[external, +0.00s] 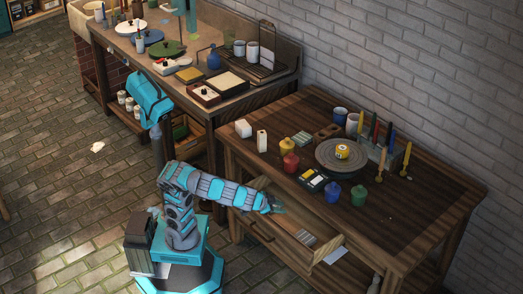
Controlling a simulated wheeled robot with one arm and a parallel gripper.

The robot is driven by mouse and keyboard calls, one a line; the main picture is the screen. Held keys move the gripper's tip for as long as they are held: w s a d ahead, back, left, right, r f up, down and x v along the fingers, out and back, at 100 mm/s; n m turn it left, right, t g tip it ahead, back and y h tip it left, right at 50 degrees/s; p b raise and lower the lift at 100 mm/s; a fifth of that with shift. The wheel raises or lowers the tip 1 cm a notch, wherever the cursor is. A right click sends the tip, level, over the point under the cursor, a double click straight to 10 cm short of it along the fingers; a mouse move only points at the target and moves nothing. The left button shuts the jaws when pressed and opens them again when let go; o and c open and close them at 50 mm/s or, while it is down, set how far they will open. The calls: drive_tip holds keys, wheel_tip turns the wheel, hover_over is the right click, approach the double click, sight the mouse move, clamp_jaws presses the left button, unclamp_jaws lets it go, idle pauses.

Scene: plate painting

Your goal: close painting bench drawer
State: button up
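The painting bench (420,235) is a dark wooden table at the right, against the brick wall. Its drawer (285,243) is pulled out toward the front, with a pale slatted item (305,237) showing inside it. My arm reaches from the left toward the bench. My gripper (277,208) is over or beside the drawer's near-left area, close to the bench's front edge. It is small and dim here; I cannot tell whether the fingers are open or shut, or whether they touch the drawer.
The bench top holds several paint jars (290,163), a round grey plate stand (341,168), brushes and cups. A second, cluttered workbench (232,100) stands behind at the left. A white paper (336,255) lies by the drawer's right end. Open brick floor (70,200) lies at the left.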

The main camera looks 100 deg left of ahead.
drive_tip(key=d+m, duration=0.1)
drive_tip(key=d, duration=0.1)
drive_tip(key=d+m+t, duration=0.1)
drive_tip(key=d, duration=0.2)
drive_tip(key=d+m+t, duration=0.1)
drive_tip(key=d, duration=0.2)
drive_tip(key=shift+w+d+r, duration=0.2)
drive_tip(key=shift+w+r, duration=0.1)
drive_tip(key=shift+w, duration=0.1)
clamp_jaws()
drive_tip(key=d+m, duration=0.1)
drive_tip(key=d, duration=0.1)
drive_tip(key=m+t+y, duration=0.3)
drive_tip(key=m+y, duration=0.3)
drive_tip(key=m, duration=0.1)
approach(278, 238)
drive_tip(key=x, duration=0.6)
drive_tip(key=shift+w+a+f, duration=0.1)
drive_tip(key=shift+w+a, duration=0.1)
drive_tip(key=shift+a, duration=0.15)
drive_tip(key=x, duration=0.6)
drive_tip(key=b+x, duration=0.1)
drive_tip(key=x, duration=1.2)
drive_tip(key=shift+w+a+r+b, duration=0.15)
drive_tip(key=shift+r+b, duration=0.15)
drive_tip(key=shift+r, duration=0.1)
drive_tip(key=shift+w+a, duration=0.4)
drive_tip(key=shift+w, duration=0.15)
drive_tip(key=shift+a+r, duration=0.15)
